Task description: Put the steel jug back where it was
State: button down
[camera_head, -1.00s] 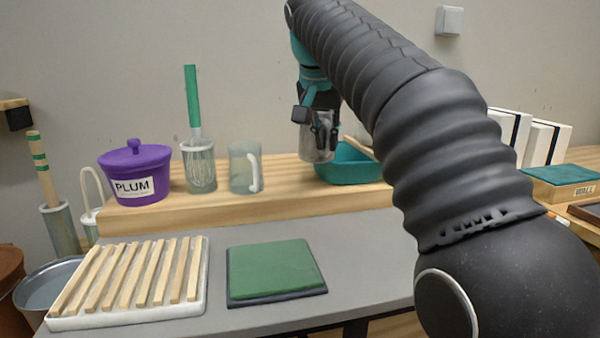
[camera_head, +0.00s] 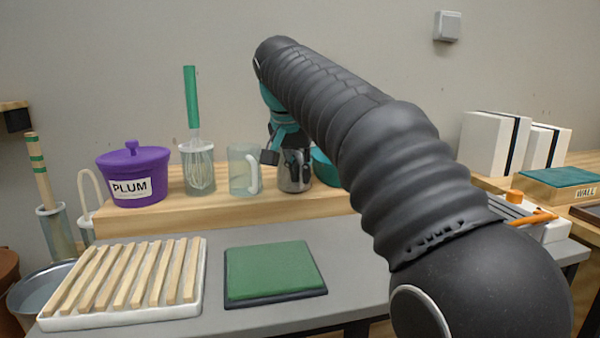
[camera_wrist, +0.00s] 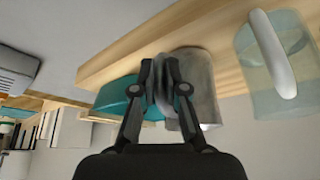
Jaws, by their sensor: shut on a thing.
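The steel jug (camera_head: 294,172) is at the wooden shelf, between the clear jug with a white handle and the teal tub. My gripper (camera_head: 291,157) is shut on it from above and behind my arm's end. In the wrist view the grey steel jug (camera_wrist: 200,88) is between and beyond the fingers of my gripper (camera_wrist: 160,85). Its base looks to be at the shelf top, but I cannot tell if it touches.
The clear jug (camera_head: 243,170) stands close left of the steel jug. The teal tub (camera_head: 325,170) is close right, partly hidden by my arm. A whisk jar (camera_head: 198,168) and purple PLUM pot (camera_head: 133,175) stand further left on the wooden shelf (camera_head: 225,208).

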jog(key=c, duration=1.2)
grip_release()
jog(key=shift+f, duration=0.1)
jog(key=p+v, duration=0.3)
jog(key=v, duration=0.9)
jog(key=shift+p, duration=0.35)
